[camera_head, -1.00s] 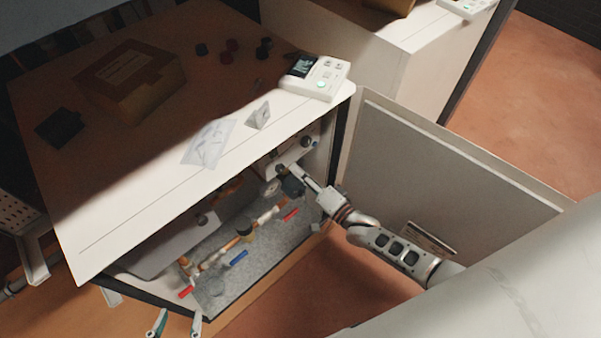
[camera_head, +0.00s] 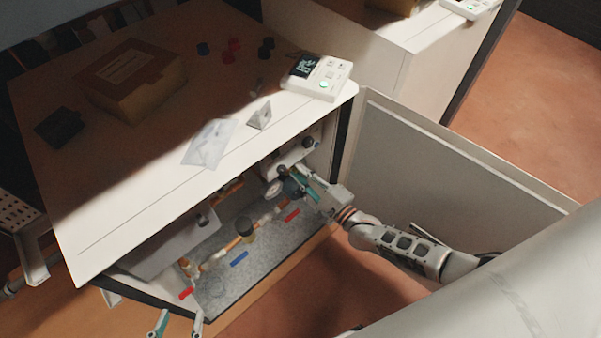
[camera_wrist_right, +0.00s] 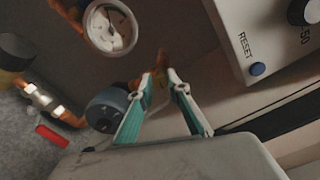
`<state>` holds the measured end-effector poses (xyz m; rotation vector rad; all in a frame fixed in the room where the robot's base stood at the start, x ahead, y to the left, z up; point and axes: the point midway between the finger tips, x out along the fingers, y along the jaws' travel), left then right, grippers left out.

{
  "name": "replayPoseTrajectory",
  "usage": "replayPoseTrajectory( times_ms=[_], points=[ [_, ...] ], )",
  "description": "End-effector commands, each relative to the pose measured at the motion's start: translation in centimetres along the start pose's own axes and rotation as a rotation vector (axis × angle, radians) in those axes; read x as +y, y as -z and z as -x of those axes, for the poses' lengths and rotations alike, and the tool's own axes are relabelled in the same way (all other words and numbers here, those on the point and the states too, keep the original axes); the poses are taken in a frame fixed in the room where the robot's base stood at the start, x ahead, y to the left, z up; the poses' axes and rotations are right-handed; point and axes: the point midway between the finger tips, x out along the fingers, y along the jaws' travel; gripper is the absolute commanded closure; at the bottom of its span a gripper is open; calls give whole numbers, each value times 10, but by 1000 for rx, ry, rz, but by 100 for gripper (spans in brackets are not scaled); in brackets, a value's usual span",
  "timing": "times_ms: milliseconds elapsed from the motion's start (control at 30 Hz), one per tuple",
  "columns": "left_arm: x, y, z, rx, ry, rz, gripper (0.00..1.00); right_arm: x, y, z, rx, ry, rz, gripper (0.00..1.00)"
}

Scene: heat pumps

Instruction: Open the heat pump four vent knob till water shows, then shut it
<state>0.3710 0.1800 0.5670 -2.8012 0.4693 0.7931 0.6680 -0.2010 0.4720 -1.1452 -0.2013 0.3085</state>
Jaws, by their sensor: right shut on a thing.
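My right gripper (camera_head: 298,178) reaches into the open heat pump cabinet from the right. In the right wrist view its teal fingers (camera_wrist_right: 161,78) are close together, with their tips on a small copper-coloured part (camera_wrist_right: 161,62) that I take for the vent knob; the tips mostly hide it. A round dark grey-blue fitting (camera_wrist_right: 105,108) is just left of the fingers, and a pressure gauge (camera_wrist_right: 110,27) is above left. No water is visible. My left gripper (camera_head: 177,325) is at the bottom edge of the head view, fingers apart and empty, outside the cabinet.
The cabinet door (camera_head: 440,165) stands open to the right. A white control box with a RESET button (camera_wrist_right: 257,69) is close right of the fingers. Red (camera_head: 292,215) and blue (camera_head: 239,259) valve handles are lower left. A box (camera_head: 135,80) and handheld device (camera_head: 317,77) are on top.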

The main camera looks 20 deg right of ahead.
Motion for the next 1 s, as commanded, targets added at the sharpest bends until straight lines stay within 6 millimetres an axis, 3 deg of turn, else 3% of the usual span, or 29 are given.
replayPoseTrajectory(
  times_ms=[600, 633, 700, 1000],
  points=[
    [0, 4, 0, 8, -1, 3, 60, 1, -1, 0, -1, -1, -44, 100],
    [0, 4, 0, 8, -1, 3, 60, 1, -1, 0, -1, -1, -44, 81],
    [1, 4, 0, 8, -1, 3, 60, 1, -1, 0, -1, -1, -44, 66],
    [1, 4, -1, 7, -1, 4, 60, 0, 0, 0, 0, 0, -43, 66]
  ],
)
